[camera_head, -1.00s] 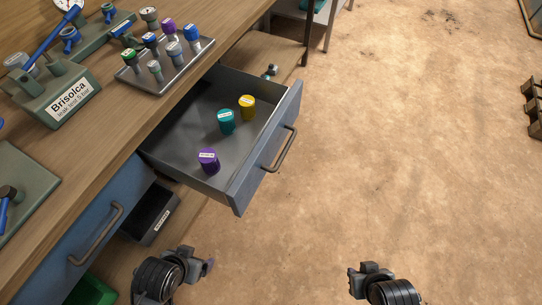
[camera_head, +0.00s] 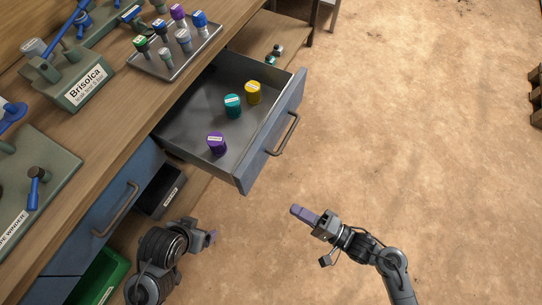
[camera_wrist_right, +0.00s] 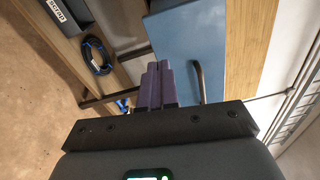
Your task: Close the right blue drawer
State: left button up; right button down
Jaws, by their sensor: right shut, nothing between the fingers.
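The right blue drawer (camera_head: 243,174) is pulled out from the bench in the head view, with its curved handle (camera_head: 284,135) on the front. Inside it stand a purple-capped piece (camera_head: 216,143), a teal one (camera_head: 232,105) and a yellow one (camera_head: 253,91). My right gripper (camera_head: 296,210) is shut and empty, apart from the drawer front, to its lower right. In the right wrist view its fingers (camera_wrist_right: 155,84) are together, with a blue drawer front (camera_wrist_right: 183,50) and handle (camera_wrist_right: 200,82) beyond. My left gripper (camera_head: 212,236) is below the drawer; its jaw opening is unclear.
The left blue drawer (camera_head: 90,229) is closed. A tray (camera_head: 170,66) of capped pieces and a Brisolca block (camera_head: 82,84) stand on the bench top. A black bin (camera_head: 160,192) and a green bin (camera_head: 98,279) sit below.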

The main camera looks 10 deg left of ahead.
jog(key=w+d+r+n+g+p, duration=0.1)
jog(key=w+d+r+p, duration=0.1)
jog(key=w+d+r, duration=0.15)
jog(key=n+b, duration=0.1)
jog(key=b, duration=0.4)
send_near(261, 159)
jog(key=x, duration=0.5)
jog(key=shift+w+a+f, duration=0.1)
jog(key=shift+w+a, duration=0.15)
jog(key=shift+a, duration=0.05)
jog(key=shift+w+a, duration=0.2)
jog(key=shift+a, duration=0.25)
pick_arm(q)
jog(key=shift+f, duration=0.75)
